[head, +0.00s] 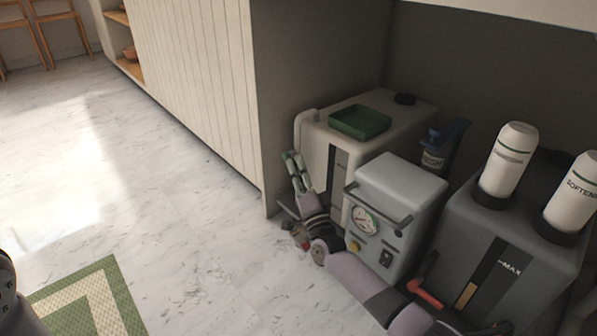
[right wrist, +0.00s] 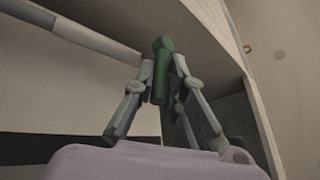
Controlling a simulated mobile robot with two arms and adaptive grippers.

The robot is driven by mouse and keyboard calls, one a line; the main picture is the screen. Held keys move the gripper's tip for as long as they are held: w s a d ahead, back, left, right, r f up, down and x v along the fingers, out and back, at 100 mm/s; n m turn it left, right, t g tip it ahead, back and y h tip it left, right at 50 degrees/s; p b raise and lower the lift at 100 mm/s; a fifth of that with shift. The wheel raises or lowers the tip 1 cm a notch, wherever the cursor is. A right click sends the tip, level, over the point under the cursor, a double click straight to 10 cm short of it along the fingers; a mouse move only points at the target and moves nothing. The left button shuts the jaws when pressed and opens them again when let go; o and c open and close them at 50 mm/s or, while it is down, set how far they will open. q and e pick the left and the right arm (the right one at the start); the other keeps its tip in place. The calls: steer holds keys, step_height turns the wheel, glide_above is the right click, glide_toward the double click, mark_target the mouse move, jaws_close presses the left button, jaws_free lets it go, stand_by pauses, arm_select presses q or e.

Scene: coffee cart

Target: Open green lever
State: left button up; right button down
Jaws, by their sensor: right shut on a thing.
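The green lever (right wrist: 161,78) shows in the right wrist view as a short dark green bar between my fingers, near the end of a pale pipe. My right gripper (right wrist: 163,64) is shut on it, one finger on each side. In the head view my right gripper (head: 292,160) points up at the left side of the cream machine (head: 318,155), below its curved pipe (head: 303,119). The lever is too small there to tell from the fingers. My left gripper is not in view.
A grey box with a gauge (head: 400,185) stands close to my right forearm. A dark grey tank (head: 520,240) with two white bottles is at the right. A slatted panel (head: 190,75) rises behind the gripper.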

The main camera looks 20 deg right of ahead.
steer(key=shift+w+a+f+m+t+h, duration=0.15)
steer(key=shift+f+m+t+h, duration=0.2)
steer(key=shift+m+t, duration=0.25)
steer(key=shift+w+d+f+m+t+h, duration=0.1)
steer(key=shift+f+m+t+h, duration=0.3)
steer(key=shift+t, duration=0.3)
steer(key=shift+w+f+m+t+h, duration=0.1)
steer(key=shift+f+m+t+h, duration=0.05)
steer(key=shift+m+t+h, duration=0.45)
steer(key=c, duration=1.6)
jaws_free()
steer(key=shift+c, duration=0.2)
steer(key=v, duration=0.7)
steer(key=shift+f, duration=0.15)
steer(key=shift+c, duration=0.2)
